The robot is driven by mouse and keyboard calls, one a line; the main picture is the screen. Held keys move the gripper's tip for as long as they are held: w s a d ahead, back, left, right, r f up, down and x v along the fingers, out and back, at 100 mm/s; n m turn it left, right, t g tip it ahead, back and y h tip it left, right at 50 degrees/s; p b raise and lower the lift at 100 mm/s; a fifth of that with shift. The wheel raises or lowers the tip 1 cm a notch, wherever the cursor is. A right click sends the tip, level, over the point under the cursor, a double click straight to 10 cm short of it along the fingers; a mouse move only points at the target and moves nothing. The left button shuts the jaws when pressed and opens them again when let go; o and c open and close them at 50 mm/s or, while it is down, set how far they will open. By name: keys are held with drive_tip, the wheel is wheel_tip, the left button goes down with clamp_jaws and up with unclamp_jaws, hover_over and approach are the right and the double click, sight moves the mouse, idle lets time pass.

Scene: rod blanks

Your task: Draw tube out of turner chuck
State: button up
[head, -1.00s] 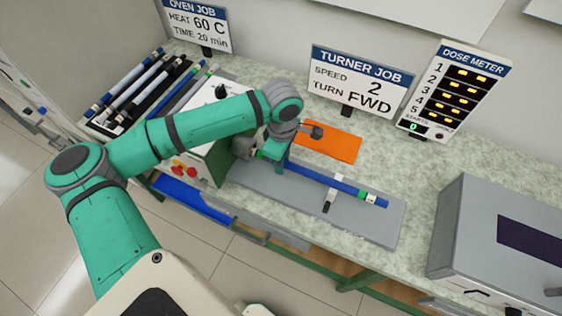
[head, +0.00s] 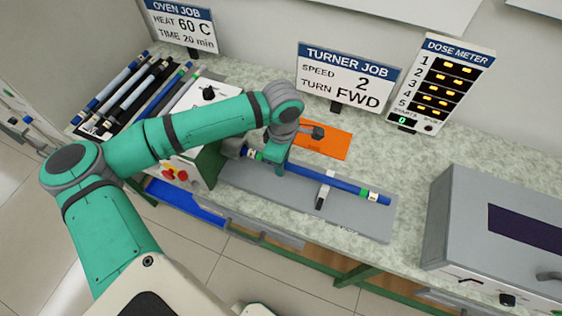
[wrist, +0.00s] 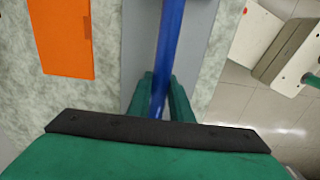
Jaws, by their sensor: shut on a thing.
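The blue tube (head: 345,184) has green and white bands near both ends and runs along the grey bed of the turner. Its left banded end (head: 252,154) shows just right of the grey chuck (head: 232,147); I cannot tell whether its tip is still inside. A support post with a white top (head: 326,184) stands under its right part. My gripper (head: 279,166) is shut on the tube between chuck and post. In the wrist view, the green fingers of my gripper (wrist: 161,100) flank the blue tube (wrist: 171,40).
An orange mat (head: 322,140) lies behind the bed. Several tubes lie in a black rack (head: 107,126) at the far left. A grey oven-like box (head: 455,225) stands at the right. The turner's bed (head: 360,222) has bare room right of the post.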

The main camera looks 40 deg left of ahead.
sight(293, 166)
drive_tip(key=shift+d, duration=0.2)
drive_tip(key=shift+d, duration=0.3)
drive_tip(key=shift+w+d, duration=0.25)
drive_tip(key=shift+d, duration=0.4)
drive_tip(key=shift+w+d, duration=0.2)
drive_tip(key=shift+d, duration=0.45)
drive_tip(key=shift+r, duration=0.15)
drive_tip(key=shift+s+a+r, duration=0.1)
drive_tip(key=shift+a+r, duration=0.05)
drive_tip(key=shift+r, duration=4.25)
drive_tip(key=shift+d, duration=0.2)
